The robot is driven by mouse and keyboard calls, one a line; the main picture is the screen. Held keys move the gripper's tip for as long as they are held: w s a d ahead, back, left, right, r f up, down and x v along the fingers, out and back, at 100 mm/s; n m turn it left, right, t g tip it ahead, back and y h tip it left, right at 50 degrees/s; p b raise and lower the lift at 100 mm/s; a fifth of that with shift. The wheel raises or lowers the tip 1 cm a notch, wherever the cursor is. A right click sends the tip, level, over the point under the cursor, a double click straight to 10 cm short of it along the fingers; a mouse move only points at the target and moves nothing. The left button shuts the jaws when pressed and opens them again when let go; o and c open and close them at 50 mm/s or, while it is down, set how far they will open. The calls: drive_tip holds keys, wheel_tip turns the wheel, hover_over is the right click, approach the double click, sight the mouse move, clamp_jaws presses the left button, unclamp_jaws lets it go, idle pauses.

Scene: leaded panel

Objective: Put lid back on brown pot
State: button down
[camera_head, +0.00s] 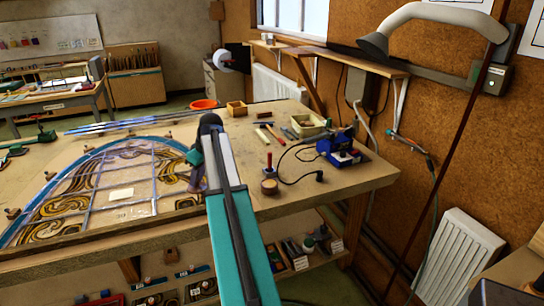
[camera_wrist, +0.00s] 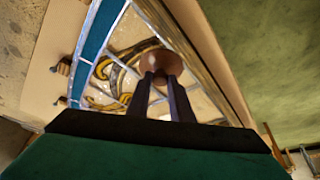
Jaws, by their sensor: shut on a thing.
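A small round brown pot (camera_head: 269,187) stands on the workbench, right of my arm in the head view. Whether its top is open is too small to tell. My gripper (camera_head: 196,178) points down over the right edge of the leaded panel, left of the pot and apart from it. In the wrist view my gripper (camera_wrist: 160,80) is shut on a round brown lid (camera_wrist: 160,57), held at the fingertips above the panel. The lid cannot be made out in the head view. The pot does not show in the wrist view.
The leaded panel (camera_head: 120,195) fills the bench's left part. Behind the pot stand a red-handled tool (camera_head: 268,163) and a blue soldering station (camera_head: 338,149) with a black cable near the pot. Bare bench (camera_head: 315,190) lies right of the pot.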

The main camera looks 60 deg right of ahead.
drive_tip(key=s+d+p, duration=0.2)
drive_tip(key=s+d, duration=0.6)
drive_tip(key=d, duration=0.4)
drive_tip(key=s+d+r+p, duration=0.1)
drive_tip(key=s+d, duration=0.8)
drive_tip(key=d, duration=0.3)
drive_tip(key=shift+s+n+p, duration=0.15)
drive_tip(key=shift+n+p, duration=0.15)
drive_tip(key=shift+p, duration=0.05)
drive_tip(key=shift+f+b, duration=1.3)
drive_tip(key=shift+f, duration=1.8)
drive_tip(key=shift+f+b, duration=0.2)
drive_tip(key=shift+b, duration=0.2)
drive_tip(key=c, duration=1)
unclamp_jaws()
drive_tip(key=shift+r, duration=0.15)
